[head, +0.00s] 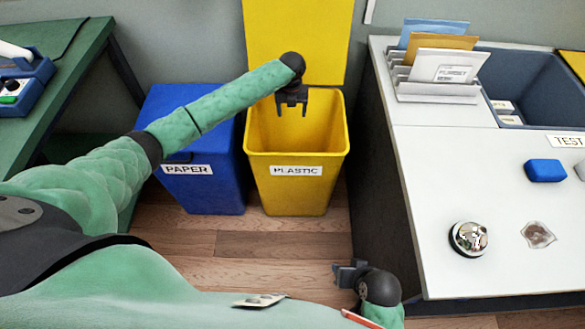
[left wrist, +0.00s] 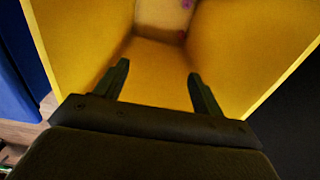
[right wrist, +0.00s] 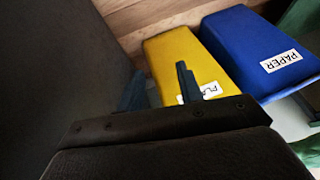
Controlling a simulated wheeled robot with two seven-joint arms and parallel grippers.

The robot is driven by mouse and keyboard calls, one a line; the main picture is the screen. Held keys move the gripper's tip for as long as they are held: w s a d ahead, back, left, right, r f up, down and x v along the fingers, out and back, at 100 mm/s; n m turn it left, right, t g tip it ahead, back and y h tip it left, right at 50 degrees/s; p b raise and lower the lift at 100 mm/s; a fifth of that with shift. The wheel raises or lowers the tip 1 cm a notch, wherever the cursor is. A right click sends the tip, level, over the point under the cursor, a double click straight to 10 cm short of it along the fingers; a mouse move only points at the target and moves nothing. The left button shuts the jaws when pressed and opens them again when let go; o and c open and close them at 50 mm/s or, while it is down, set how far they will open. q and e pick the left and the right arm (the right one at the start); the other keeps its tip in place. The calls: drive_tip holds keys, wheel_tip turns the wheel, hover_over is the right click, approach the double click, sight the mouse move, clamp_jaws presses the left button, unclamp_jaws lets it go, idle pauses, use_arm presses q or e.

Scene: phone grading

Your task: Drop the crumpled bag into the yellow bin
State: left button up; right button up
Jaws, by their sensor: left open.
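The yellow bin (head: 297,190), labelled PLASTIC, stands on the floor with its lid raised. My left gripper (head: 291,112) is over its mouth, open and empty, fingers pointing down. In the left wrist view the yellow walls (left wrist: 245,50) surround the fingers. A pale thing with purple and red spots (left wrist: 165,12) lies deep inside, cut off by the frame edge; I cannot tell if it is a crumpled bag. A small crumpled, see-through piece (head: 538,235) lies on the white counter. My right gripper (right wrist: 160,85) is open and empty, low beside the counter.
The blue PAPER bin (head: 205,190) stands just left of the yellow one. The white counter (head: 450,170) at right holds a bell (head: 468,239), a blue block (head: 545,170) and a rack of envelopes (head: 440,70). A green table (head: 75,70) is at left.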

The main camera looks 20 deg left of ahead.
use_arm(q)
wheel_tip(320, 180, up, 6)
drive_tip(key=shift+r, duration=0.2)
use_arm(e)
drive_tip(key=shift+w+a+f, duration=0.1)
drive_tip(key=shift+w+f, duration=0.05)
drive_tip(key=shift+f, duration=1.35)
drive_tip(key=shift+r, duration=0.2)
